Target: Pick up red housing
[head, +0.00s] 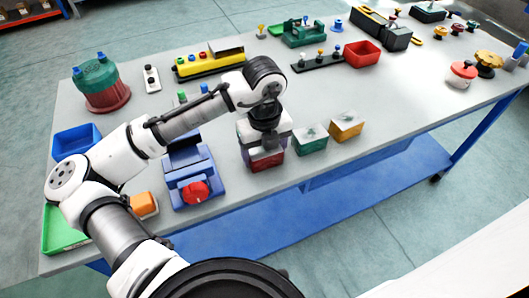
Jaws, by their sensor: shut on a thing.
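The red housing (267,162) is a dark red block with a greyish top, near the front edge of the table. It is leftmost in a row with a green housing (311,142) and a yellow-orange housing (346,127). My gripper (264,147) points down directly over the red housing and is shut on it. The fingers and much of the housing's top are hidden by the wrist and gripper body. I cannot tell whether the housing touches the table.
A blue fixture with a red knob (195,192) stands left of the red housing. A red bin (362,54), a blue bin (77,141) and a green tray (62,230) also stand on the grey table (222,228). Bare tabletop lies behind the green and yellow-orange housings.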

